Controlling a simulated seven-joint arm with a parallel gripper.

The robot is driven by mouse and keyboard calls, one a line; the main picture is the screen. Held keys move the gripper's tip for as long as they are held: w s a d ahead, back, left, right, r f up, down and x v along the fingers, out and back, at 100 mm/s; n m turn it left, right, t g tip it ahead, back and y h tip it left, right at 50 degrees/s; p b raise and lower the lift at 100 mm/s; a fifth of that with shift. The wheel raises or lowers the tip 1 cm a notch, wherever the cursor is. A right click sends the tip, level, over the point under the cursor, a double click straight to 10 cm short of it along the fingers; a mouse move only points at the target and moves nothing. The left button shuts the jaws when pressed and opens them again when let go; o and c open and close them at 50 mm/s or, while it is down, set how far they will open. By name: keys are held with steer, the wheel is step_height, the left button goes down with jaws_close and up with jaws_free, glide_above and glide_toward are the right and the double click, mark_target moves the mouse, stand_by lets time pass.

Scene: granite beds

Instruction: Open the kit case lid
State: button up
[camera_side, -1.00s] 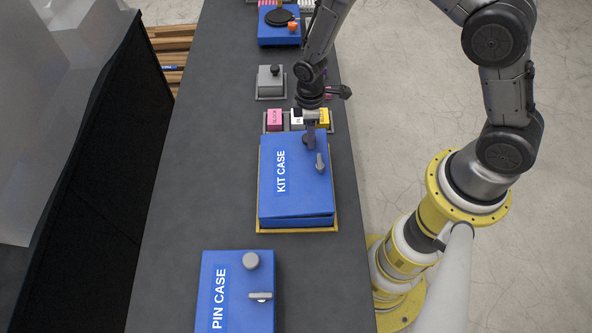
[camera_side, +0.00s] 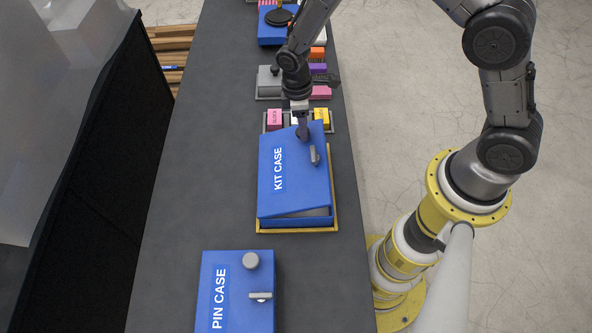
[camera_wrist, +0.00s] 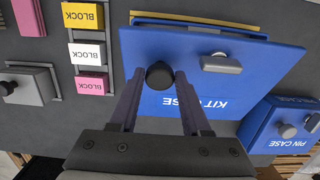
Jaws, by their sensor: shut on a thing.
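The blue kit case lid (camera_side: 292,175) carries a white "KIT CASE" label and sits askew and raised over its case body (camera_side: 296,222). A gap at the near right edge shows part of the inside. My gripper (camera_side: 302,134) is shut on the lid's dark round knob (camera_wrist: 159,76) at the lid's far end. A grey latch handle (camera_side: 314,154) sits on the lid near the knob; it also shows in the wrist view (camera_wrist: 221,64). Most of the case's inside is hidden under the lid.
The yellow-edged mat (camera_side: 337,205) lies under the case. Pink (camera_side: 274,120) and yellow (camera_side: 321,118) blocks stand in a tray just beyond the lid. A blue pin case (camera_side: 237,295) is nearer. The table's left side (camera_side: 195,140) is clear.

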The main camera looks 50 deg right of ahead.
steer(key=shift+w+a+r, duration=0.1)
steer(key=shift+w+r, duration=0.15)
steer(key=shift+w+a+r+h, duration=0.3)
steer(key=shift+w+a+r, duration=0.5)
steer(key=shift+r, duration=0.2)
steer(key=shift+s, duration=0.1)
steer(key=shift+w+a+r+g, duration=0.5)
steer(key=shift+w+a+r, duration=0.3)
steer(key=shift+w+a, duration=0.1)
steer(key=shift+w+a+r+h, duration=0.25)
steer(key=shift+w+a+r, duration=0.05)
steer(key=shift+w+a, duration=0.2)
steer(key=shift+w+a+r+h, duration=0.25)
steer(key=shift+w+a, duration=0.2)
